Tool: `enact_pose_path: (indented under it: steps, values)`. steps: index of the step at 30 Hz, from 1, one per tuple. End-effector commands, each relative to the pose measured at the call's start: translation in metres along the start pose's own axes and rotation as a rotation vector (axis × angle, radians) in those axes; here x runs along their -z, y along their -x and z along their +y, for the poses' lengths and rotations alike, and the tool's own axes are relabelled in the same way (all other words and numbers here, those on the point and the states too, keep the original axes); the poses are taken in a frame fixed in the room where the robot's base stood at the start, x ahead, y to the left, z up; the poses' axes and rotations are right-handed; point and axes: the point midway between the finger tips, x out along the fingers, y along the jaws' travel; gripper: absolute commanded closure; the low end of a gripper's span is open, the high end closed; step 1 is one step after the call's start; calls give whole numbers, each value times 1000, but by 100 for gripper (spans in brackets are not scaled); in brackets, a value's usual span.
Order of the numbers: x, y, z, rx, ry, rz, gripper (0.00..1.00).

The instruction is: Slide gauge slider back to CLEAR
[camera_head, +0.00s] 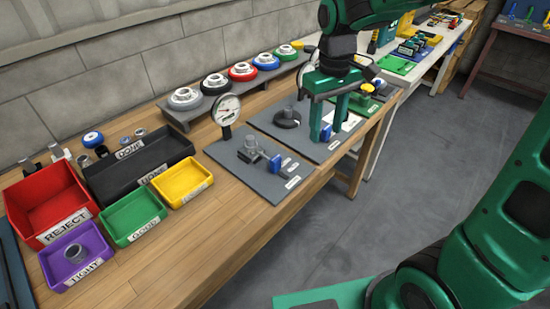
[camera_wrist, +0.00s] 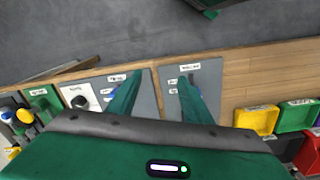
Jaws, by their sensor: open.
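Two grey station boards lie side by side on the wooden bench. The nearer board (camera_head: 262,183) carries a grey fixture (camera_head: 250,150) and a blue block (camera_head: 275,163), which may be a slider. The farther board (camera_head: 305,148) carries a black round piece (camera_head: 287,118) and another blue part (camera_head: 326,132) beside my fingers. I cannot tell which is the gauge slider, and the board labels are too small to read. My gripper (camera_head: 329,127) is open above the farther board. In the wrist view its fingers (camera_wrist: 161,78) are apart, partly covering both boards and blue parts, with nothing between them.
A dial gauge (camera_head: 227,110) stands behind the boards. Red (camera_head: 47,203), black, green, yellow and purple bins stand at the left. Several coloured ring parts sit on a raised rack (camera_head: 204,104) along the wall. A green board (camera_wrist: 45,100) lies beyond the farther one.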

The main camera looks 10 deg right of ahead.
Motion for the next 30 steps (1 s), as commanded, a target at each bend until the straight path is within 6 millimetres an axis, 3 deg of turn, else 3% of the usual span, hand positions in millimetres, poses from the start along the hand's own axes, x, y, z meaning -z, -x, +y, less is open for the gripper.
enact_pose_path:
  steps: [1,3,6,9,17,30]
  values:
    - [20,-5,-23,5,78,-2,54]
    - [41,-9,-49,12,162,1,54]
    - [61,-14,-79,22,251,4,54]
    - [70,-17,-96,27,298,6,54]
    - [73,-37,-102,29,314,4,54]
    - [73,-109,-103,29,313,5,54]
